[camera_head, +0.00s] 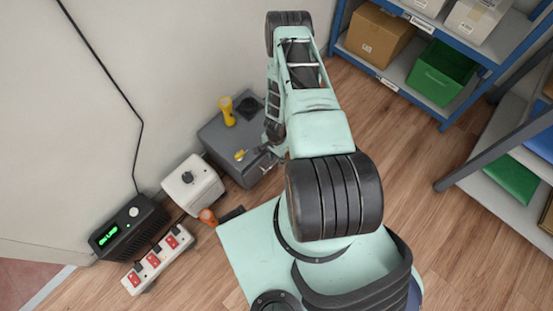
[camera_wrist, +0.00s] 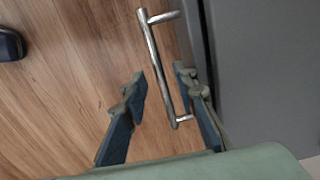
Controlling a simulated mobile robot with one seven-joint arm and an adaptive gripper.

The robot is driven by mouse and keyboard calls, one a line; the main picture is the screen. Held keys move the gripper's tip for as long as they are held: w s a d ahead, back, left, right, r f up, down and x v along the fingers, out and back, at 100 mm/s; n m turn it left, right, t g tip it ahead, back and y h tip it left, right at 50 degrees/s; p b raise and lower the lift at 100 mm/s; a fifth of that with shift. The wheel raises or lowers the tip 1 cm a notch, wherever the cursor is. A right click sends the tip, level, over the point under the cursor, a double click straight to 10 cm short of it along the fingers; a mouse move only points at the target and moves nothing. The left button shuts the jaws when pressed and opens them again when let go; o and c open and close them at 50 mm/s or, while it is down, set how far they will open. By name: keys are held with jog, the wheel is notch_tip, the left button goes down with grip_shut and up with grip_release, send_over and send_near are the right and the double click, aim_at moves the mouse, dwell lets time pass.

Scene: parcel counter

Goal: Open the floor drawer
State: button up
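The floor drawer is a low grey cabinet (camera_head: 222,143) on the wood floor against the wall. A metal bar handle (camera_wrist: 157,58) stands out from that face on two posts. My gripper (camera_wrist: 162,80) is open, with one finger on each side of the bar near its lower end. The right finger lies between the bar and the face. I see no clear contact. In the head view my arm hides part of the front, and the drawer looks shut.
A yellow object (camera_head: 227,110) stands on the cabinet. A white box (camera_head: 193,185), a black box with green display (camera_head: 127,229) and a power strip (camera_head: 158,259) stand to the left. Blue shelves (camera_head: 425,60) stand at upper right. The floor right of my arm is clear.

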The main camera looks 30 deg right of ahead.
jog(key=shift+f, duration=0.2)
jog(key=shift+c, duration=0.3)
grip_shut()
